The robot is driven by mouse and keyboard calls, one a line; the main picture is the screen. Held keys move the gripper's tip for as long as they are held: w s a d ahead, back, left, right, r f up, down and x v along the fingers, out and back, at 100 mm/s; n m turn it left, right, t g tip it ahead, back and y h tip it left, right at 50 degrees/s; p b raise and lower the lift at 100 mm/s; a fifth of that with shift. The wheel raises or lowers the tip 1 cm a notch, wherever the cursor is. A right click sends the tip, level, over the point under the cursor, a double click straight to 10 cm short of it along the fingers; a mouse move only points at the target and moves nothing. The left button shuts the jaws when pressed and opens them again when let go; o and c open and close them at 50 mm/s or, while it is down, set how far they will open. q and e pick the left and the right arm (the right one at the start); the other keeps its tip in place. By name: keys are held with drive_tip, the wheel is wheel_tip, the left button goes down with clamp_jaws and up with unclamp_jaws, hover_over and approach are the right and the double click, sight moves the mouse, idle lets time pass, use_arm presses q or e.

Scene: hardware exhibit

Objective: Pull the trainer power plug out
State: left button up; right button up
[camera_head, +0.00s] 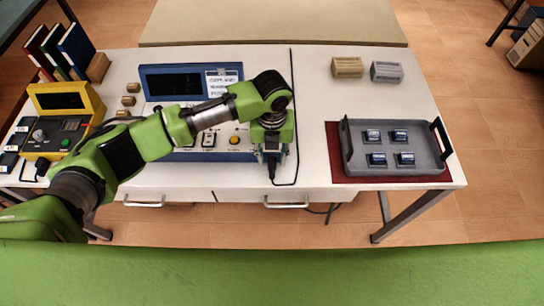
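The trainer is a blue box (155,86) with a dark screen and a control panel, on the white bench; my arm crosses in front of it. My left gripper (271,158) points down beside the trainer's right end. The black power plug (272,172) shows at the fingertips, with its black cable looping right and then up the bench. The fingers are small and partly hidden, so I cannot tell whether they close on the plug. Whether the plug sits in its socket is also hidden. My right gripper is not in view.
A grey tray (349,149) with several small blue-and-white modules stands on a dark red mat (334,160) at the right. Two small blocks, tan (347,67) and grey (386,72), lie behind it. A yellow instrument (85,98) and books (76,47) stand at the left.

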use_arm(q)
drive_tip(key=shift+f, duration=1)
